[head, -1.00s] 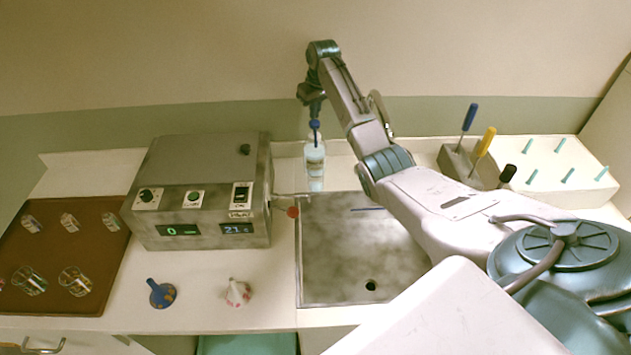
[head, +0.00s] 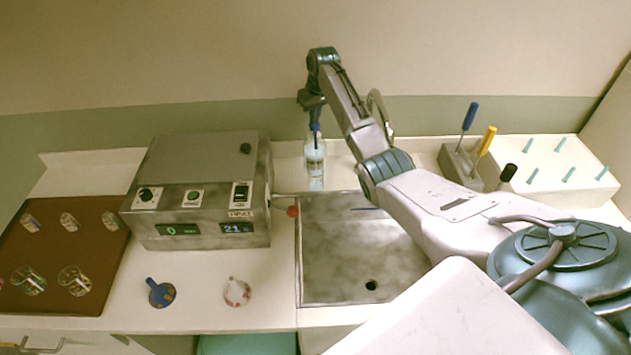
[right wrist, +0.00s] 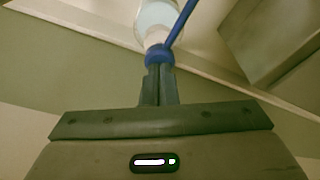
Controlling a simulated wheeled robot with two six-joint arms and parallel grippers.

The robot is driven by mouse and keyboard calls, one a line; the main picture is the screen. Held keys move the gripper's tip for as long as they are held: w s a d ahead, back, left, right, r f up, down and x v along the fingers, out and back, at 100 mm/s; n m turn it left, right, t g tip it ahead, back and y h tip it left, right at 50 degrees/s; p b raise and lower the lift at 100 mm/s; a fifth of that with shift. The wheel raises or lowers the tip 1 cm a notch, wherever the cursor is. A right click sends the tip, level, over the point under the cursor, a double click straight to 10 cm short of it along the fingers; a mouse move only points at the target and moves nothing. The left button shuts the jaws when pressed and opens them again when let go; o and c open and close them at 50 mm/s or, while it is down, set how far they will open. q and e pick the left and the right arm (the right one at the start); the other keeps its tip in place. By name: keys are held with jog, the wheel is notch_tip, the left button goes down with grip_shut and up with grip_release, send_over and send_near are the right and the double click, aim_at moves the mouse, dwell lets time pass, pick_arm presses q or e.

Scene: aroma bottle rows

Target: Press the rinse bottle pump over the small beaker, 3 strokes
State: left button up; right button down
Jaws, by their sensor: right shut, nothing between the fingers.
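The rinse bottle (head: 315,158), clear with pale contents, stands upright behind the sink's left corner. Its blue pump head (head: 316,128) is on top, with a blue tube slanting off it in the right wrist view. My right gripper (head: 314,115) points down over the pump. In the right wrist view its shut fingertips (right wrist: 159,72) meet the blue pump head (right wrist: 158,55), with nothing between them. A small clear shape shows at the bottle's foot; I cannot tell if it is the small beaker. My left gripper is not in view.
A grey box device (head: 200,190) with displays stands left of the sink (head: 355,265). A brown tray (head: 60,250) holds several small glass vessels. Blue and pink-white funnel-like items lie in front. A tool holder and white peg rack (head: 565,185) stand right.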

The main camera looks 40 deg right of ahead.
jog(key=shift+f, duration=0.45)
jog(key=shift+w+v, duration=0.15)
jog(key=shift+v, duration=0.55)
jog(key=shift+w+v, duration=0.15)
jog(key=shift+v, duration=0.55)
jog(key=shift+r, duration=0.15)
